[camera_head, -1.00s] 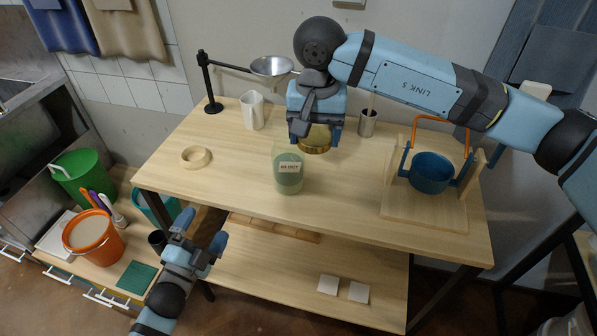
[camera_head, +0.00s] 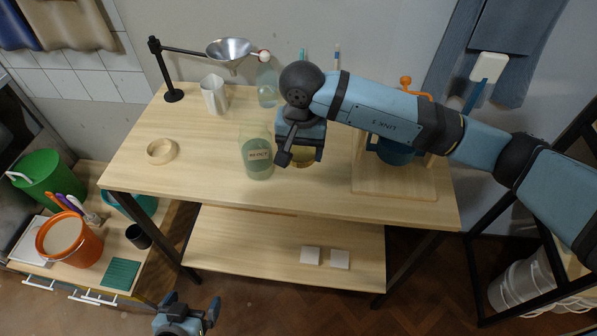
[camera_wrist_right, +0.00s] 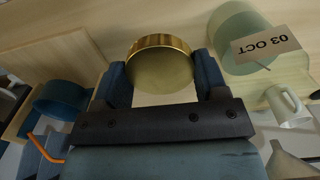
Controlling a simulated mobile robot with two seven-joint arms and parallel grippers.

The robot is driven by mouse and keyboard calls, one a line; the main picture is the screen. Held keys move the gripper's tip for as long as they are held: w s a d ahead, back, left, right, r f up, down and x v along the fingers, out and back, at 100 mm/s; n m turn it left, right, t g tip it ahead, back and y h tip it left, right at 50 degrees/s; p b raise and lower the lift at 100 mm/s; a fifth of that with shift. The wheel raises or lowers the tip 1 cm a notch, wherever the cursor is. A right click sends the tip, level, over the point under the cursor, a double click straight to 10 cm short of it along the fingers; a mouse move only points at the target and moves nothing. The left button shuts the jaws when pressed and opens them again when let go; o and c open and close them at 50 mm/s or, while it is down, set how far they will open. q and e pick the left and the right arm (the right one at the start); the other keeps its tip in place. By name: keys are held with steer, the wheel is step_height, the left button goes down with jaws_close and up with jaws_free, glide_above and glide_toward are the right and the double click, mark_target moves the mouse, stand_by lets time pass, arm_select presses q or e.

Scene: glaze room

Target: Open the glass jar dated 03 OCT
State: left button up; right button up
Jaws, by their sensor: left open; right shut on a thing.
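The glass jar (camera_head: 257,160) stands upright on the table, greenish, with a label reading 03 OCT. It also shows in the wrist view (camera_wrist_right: 236,35), and its mouth carries no lid. My right gripper (camera_head: 302,150) is shut on a round brass lid (camera_head: 304,157), just right of the jar and apart from it. In the wrist view the lid (camera_wrist_right: 160,63) sits between both fingers; its exact height over the table is hard to tell. My left gripper (camera_head: 190,312) is open and empty, low in front of the table at the bottom edge.
A wooden ring (camera_head: 161,152) lies left of the jar. A metal funnel on a stand (camera_head: 229,50), a pitcher (camera_head: 214,95) and a bottle (camera_head: 267,84) stand behind. A blue pot (camera_head: 394,151) in a wooden frame is at the right, partly behind my arm. The table's front middle is clear.

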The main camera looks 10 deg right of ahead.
mark_target(301, 183)
step_height(301, 183, down, 9)
steer(key=shift+f+p, duration=0.15)
steer(key=shift+p, duration=0.15)
steer(key=shift+f, duration=0.2)
steer(key=shift+f+b, duration=0.25)
steer(key=shift+b, duration=0.1)
steer(key=o, duration=1)
steer(key=shift+r, duration=0.1)
steer(key=shift+r, duration=0.1)
